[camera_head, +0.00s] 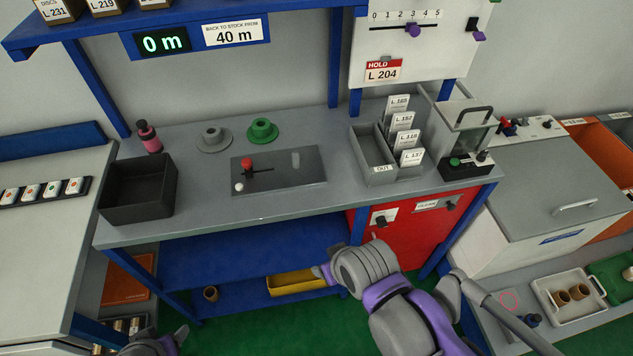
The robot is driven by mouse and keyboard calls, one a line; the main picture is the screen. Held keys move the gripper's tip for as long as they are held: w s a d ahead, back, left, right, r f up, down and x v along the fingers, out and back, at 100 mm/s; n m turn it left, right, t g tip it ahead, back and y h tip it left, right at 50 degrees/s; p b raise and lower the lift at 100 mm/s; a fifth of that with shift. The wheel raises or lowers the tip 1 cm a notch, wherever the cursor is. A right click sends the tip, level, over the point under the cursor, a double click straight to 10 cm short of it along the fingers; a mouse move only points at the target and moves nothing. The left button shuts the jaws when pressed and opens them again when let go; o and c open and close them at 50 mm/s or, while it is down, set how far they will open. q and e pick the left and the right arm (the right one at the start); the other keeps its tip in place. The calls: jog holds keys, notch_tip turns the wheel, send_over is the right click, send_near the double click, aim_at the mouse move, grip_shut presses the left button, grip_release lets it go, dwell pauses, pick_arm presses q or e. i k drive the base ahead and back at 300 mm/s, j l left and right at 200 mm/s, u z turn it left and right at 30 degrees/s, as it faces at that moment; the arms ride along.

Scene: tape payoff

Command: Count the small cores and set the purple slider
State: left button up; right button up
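The purple slider (413,30) sits on a track below a 0 to 5 scale on the white panel (365,50), close to the 3. Small brown cores (570,294) stand in a white tray (540,292) at the lower right. One brown core (211,293) stands on the low shelf, and a few roll-like pieces (125,325) lie at the lower left. My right gripper (322,271) is low in front of the bench, by the yellow tray (290,286). My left gripper (170,342) is at the bottom edge, partly cut off. Neither gripper's opening shows clearly.
The bench (300,205) holds a black bin (140,207), grey and green spools, a lever plate (300,178), a card rack (372,150) and a clear-sided device (465,130). A red cabinet (415,235) stands below. A display (163,42) reads 0 m.

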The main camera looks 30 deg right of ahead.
aim_at(414, 30)
jog(key=z, duration=1.55)
